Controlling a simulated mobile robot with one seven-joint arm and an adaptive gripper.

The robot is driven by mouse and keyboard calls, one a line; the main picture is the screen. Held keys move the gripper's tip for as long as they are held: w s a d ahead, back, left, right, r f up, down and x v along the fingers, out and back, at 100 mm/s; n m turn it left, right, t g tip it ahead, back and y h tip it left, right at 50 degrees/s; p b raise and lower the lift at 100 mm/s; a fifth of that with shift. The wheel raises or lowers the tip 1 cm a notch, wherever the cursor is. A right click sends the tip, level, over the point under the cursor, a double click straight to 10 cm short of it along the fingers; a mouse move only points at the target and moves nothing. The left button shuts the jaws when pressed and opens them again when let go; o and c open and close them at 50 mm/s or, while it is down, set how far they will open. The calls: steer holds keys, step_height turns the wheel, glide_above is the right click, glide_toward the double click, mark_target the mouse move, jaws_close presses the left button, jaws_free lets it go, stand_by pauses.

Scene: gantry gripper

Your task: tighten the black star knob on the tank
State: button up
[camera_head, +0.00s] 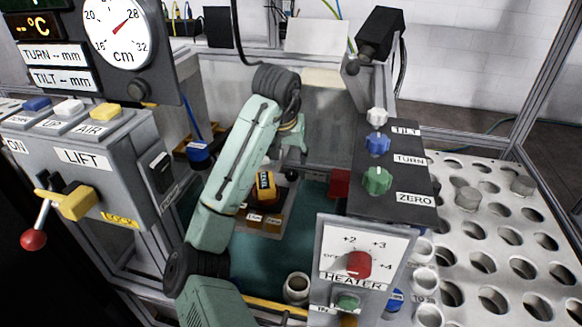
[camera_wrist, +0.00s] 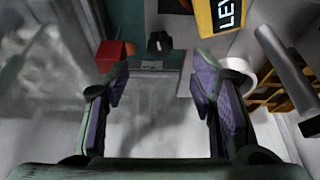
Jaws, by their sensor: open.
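A small black knob (camera_wrist: 158,43) shows in the wrist view, beyond my fingertips and near the top middle. It stands above a small label, and its star shape is too small to make out. I cannot tell the tank's outline there. My gripper (camera_wrist: 160,92) is open, with its two purple-padded fingers wide apart and nothing between them. The knob is apart from both fingers.
In the wrist view, a red block (camera_wrist: 110,54) is left of the knob, and a yellow display (camera_wrist: 218,14) is right of it. A white round part (camera_wrist: 240,68) is near the right finger. The head view shows a heater box (camera_head: 330,245) and a perforated rack (camera_head: 490,240) at right.

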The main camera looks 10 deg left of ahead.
mark_target(291, 172)
steer(key=x, duration=0.8)
steer(key=shift+w, duration=0.15)
steer(key=c, duration=1.1)
steer(key=shift+m, duration=0.4)
steer(key=m+h, duration=0.2)
steer(key=m, duration=0.1)
steer(key=shift+a+m, duration=0.1)
steer(key=shift+m, duration=0.3)
steer(key=m, duration=0.2)
steer(key=m+g+h, duration=0.1)
steer(key=m, duration=0.2)
steer(key=shift+w+a+m+h, duration=0.1)
steer(key=shift+a+m+h, duration=0.05)
steer(key=shift+m+h, duration=0.15)
steer(key=m+g, duration=0.1)
steer(key=m, duration=0.1)
steer(key=m+g, duration=0.1)
steer(key=m, duration=0.2)
steer(key=shift+w+a+h, duration=0.1)
steer(key=shift+w+h, duration=0.05)
steer(key=shift+h, duration=0.25)
steer(key=m+g, duration=0.2)
steer(key=m, duration=0.3)
steer(key=shift+w, duration=0.15)
steer(key=shift+m, duration=0.3)
